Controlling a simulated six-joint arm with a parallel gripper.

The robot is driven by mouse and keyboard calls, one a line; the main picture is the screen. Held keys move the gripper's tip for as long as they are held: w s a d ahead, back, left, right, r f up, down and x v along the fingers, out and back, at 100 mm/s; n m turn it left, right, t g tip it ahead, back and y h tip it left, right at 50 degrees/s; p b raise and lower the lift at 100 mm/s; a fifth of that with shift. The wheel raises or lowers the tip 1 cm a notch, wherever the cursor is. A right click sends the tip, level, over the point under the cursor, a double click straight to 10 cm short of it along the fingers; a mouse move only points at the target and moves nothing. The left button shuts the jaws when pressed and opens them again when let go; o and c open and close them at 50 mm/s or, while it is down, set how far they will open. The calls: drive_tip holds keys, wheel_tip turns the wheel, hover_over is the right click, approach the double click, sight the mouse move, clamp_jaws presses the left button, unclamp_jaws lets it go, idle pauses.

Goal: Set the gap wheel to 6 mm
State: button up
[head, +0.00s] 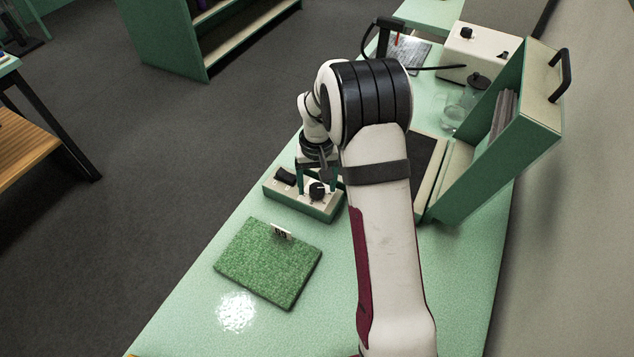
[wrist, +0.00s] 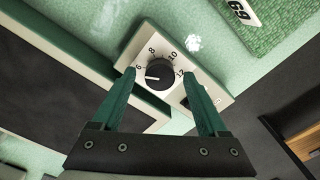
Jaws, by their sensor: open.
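The gap wheel (wrist: 161,74) is a black round knob on a cream panel marked 6, 8, 10 and 12 in the wrist view. Its white pointer line faces left, close to the 6 and perhaps slightly below it. The wheel (head: 317,190) also shows on top of the control box (head: 316,210) in the head view. My gripper (wrist: 159,73) is open, with one green finger on each side of the wheel and a visible gap at each side. Whether the fingertips are down at wheel height I cannot tell. The arm covers part of the scene behind the box.
A black switch (head: 285,176) sits beside the wheel on the same box. A green tufted sample (head: 265,265) with a number tag lies in front of the box. A green open-sided case (head: 520,125) stands to the right. The table's left edge is close to the box.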

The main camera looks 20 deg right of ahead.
sight(317, 188)
wheel_tip(317, 188, up, 16)
idle(0.3)
drive_tip(key=shift+f, duration=0.15)
drive_tip(key=s+a+r+m, duration=0.1)
drive_tip(key=s+a+r, duration=0.1)
drive_tip(key=s, duration=0.4)
drive_tip(key=s+a+r, duration=0.2)
drive_tip(key=s, duration=0.4)
drive_tip(key=s+a+f+m+y, duration=0.1)
drive_tip(key=s+a, duration=0.1)
drive_tip(key=s, duration=0.7)
drive_tip(key=s+a+f+m, duration=0.1)
drive_tip(key=s+a+f, duration=0.1)
drive_tip(key=s, duration=0.8)
drive_tip(key=shift+a+f+y, duration=0.15)
drive_tip(key=shift+f+y, duration=0.1)
drive_tip(key=shift+y, duration=0.15)
